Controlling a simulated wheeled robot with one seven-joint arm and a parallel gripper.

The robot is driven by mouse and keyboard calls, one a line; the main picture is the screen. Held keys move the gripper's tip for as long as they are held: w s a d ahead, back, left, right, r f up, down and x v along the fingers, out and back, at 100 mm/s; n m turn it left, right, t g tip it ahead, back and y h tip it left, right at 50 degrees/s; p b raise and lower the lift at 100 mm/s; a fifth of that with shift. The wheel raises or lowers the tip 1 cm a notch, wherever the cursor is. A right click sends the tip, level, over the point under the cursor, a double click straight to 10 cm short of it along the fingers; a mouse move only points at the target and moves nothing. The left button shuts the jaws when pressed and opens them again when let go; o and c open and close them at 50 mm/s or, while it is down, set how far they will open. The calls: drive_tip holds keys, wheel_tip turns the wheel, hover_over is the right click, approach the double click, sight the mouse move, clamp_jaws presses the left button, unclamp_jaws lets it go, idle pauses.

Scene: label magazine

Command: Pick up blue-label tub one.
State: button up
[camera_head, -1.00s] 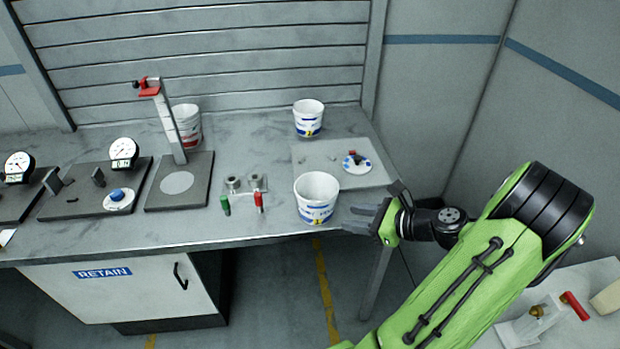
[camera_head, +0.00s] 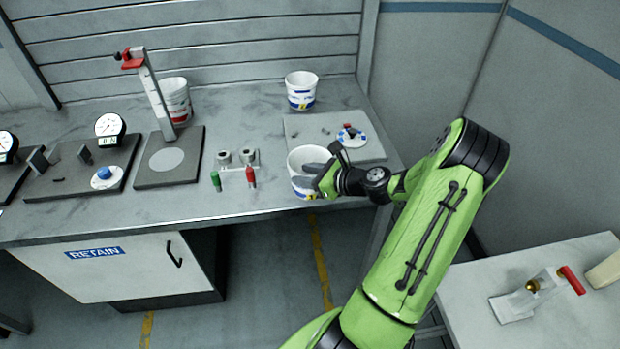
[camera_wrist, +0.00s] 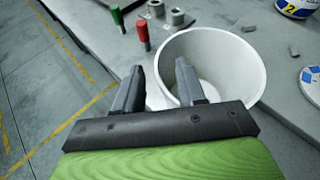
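The near white tub (camera_head: 303,160) stands upright by the front edge of the grey bench. Its label shows blue and yellow in the head view, partly hidden now by my gripper (camera_head: 318,176). My gripper is at the tub's right front rim. In the wrist view my gripper (camera_wrist: 160,85) is open, its fingers apart. The left finger is outside the tub (camera_wrist: 225,50) and the right one is over its opening, with the near wall between them. I cannot tell whether either finger touches the wall. A second blue-label tub (camera_head: 301,92), marked 2, stands farther back.
A red-label tub (camera_head: 174,100) stands behind the tall stand (camera_head: 158,98). Left of the near tub is a small fixture with green (camera_head: 216,181) and red (camera_head: 251,177) handles. A grey plate (camera_head: 302,140) with a round lid (camera_head: 350,136) lies behind the near tub.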

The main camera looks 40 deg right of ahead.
drive_tip(key=shift+w+a+f, duration=0.1)
drive_tip(key=shift+w+f, duration=0.15)
drive_tip(key=shift+w, duration=0.25)
drive_tip(key=shift+s+r, duration=0.1)
drive_tip(key=shift+s, duration=0.05)
drive_tip(key=shift+c, duration=0.9)
clamp_jaws()
